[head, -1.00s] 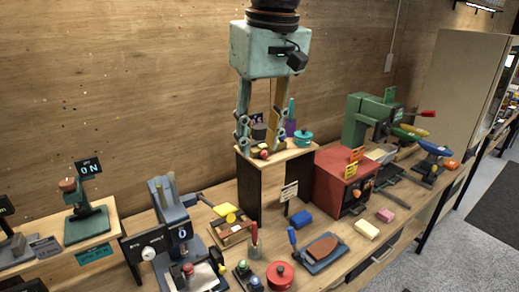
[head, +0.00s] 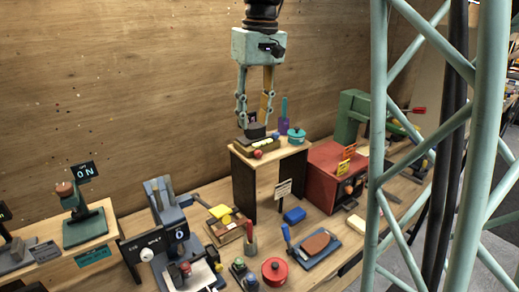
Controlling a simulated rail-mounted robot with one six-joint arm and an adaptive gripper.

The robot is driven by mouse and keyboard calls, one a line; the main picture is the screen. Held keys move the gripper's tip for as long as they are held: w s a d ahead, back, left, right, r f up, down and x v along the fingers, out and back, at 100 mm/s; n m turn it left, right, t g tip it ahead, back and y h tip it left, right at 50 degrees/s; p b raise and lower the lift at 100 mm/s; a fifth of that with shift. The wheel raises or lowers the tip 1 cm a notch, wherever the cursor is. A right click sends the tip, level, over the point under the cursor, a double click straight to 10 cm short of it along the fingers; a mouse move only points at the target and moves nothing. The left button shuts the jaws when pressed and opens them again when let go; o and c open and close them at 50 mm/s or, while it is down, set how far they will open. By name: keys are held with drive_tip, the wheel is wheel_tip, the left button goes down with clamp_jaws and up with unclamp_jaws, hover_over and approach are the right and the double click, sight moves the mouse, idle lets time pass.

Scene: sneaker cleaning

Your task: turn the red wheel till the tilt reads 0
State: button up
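My gripper (head: 254,122) hangs over the small wooden stand (head: 244,152), fingers apart and pointing down. A dark block (head: 256,132) shows between and just below the fingertips; I cannot tell whether they touch it. A small red round piece (head: 257,154) sits at the stand's front edge, below the fingers. A red round thing with a dark top (head: 275,271) stands on the bench at front. A blue-grey machine (head: 163,212) at front left bears a dark display reading 0 (head: 180,234) and a red knob (head: 185,268). I cannot tell which red part is the wheel, nor find a tilt label.
A teal lidded pot (head: 297,135) and a purple tool (head: 284,125) stand right of the gripper. A red box (head: 325,170) and green machine (head: 352,112) are further right. My pale green lattice column hides the right side. A blue tray (head: 318,248) lies in front.

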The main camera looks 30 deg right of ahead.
drive_tip(key=p, duration=0.2)
hover_over(259, 151)
drive_tip(key=d, duration=0.2)
wheel_tip(259, 151, down, 5)
drive_tip(key=shift+a+g, duration=0.3)
drive_tip(key=shift+g, duration=0.1)
drive_tip(key=shift+a+f, duration=0.2)
drive_tip(key=shift+f, duration=2.05)
drive_tip(key=shift+a+f, duration=0.2)
drive_tip(key=shift+f, duration=2.1)
drive_tip(key=shift+a+f, duration=0.2)
drive_tip(key=shift+f, duration=2.05)
drive_tip(key=shift+c, duration=0.6)
drive_tip(key=c, duration=0.7)
